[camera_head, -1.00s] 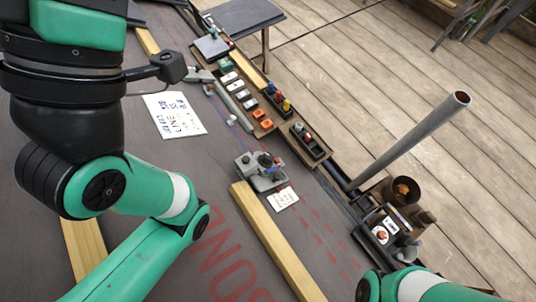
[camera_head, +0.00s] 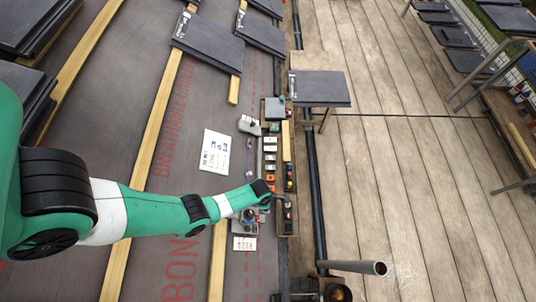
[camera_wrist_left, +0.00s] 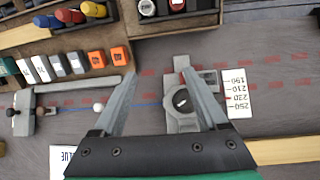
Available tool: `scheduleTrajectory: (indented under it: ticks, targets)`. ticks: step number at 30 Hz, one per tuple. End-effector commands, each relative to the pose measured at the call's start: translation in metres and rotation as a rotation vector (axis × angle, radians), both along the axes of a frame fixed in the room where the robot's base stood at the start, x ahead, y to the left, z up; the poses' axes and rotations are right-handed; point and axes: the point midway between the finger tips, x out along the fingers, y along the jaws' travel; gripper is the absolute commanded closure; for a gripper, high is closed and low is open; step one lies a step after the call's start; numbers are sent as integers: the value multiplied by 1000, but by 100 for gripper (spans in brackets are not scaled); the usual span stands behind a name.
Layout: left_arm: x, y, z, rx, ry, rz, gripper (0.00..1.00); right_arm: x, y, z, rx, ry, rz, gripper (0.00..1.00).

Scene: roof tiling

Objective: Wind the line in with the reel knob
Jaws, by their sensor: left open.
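A grey reel device with a dark round knob (camera_wrist_left: 181,101) lies on the roof sheet in the left wrist view. In the head view the device (camera_head: 245,222) is partly hidden under my left arm. A thin blue line (camera_wrist_left: 148,106) runs from the device past a white bead (camera_wrist_left: 98,107). My left gripper (camera_wrist_left: 160,84) is open and empty above the device. The knob appears between its fingers, nearer the right one; I see no contact. In the head view its fingers are hard to make out. My right gripper is not in view.
A numbered card (camera_wrist_left: 237,92) lies beside the device. A wooden tray (camera_wrist_left: 60,75) with orange and other blocks and a tray of tools (camera_wrist_left: 177,12) border the work area. A wooden batten (camera_head: 218,265) lies nearby. A lettered card (camera_head: 215,151) lies farther up the roof.

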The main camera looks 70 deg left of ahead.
Motion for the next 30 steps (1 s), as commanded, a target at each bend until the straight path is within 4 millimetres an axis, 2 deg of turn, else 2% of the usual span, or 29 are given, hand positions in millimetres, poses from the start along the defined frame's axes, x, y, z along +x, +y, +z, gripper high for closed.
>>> scheduleTrajectory:
  ticks: [1,3,6,9,16,20,30]
  targets:
    - [-34,-2,31,-13,63,16,24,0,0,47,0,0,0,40]
    - [-63,-4,42,-23,108,32,24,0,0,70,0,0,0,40]
    - [-81,-4,56,-29,132,49,24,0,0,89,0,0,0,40]
    - [-85,-3,61,-30,137,57,24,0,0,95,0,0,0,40]
    - [-83,-2,54,-30,133,58,24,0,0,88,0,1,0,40]
    - [-83,-2,42,-30,132,58,24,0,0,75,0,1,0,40]
    - [-82,-2,-24,-30,132,57,24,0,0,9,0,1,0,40]
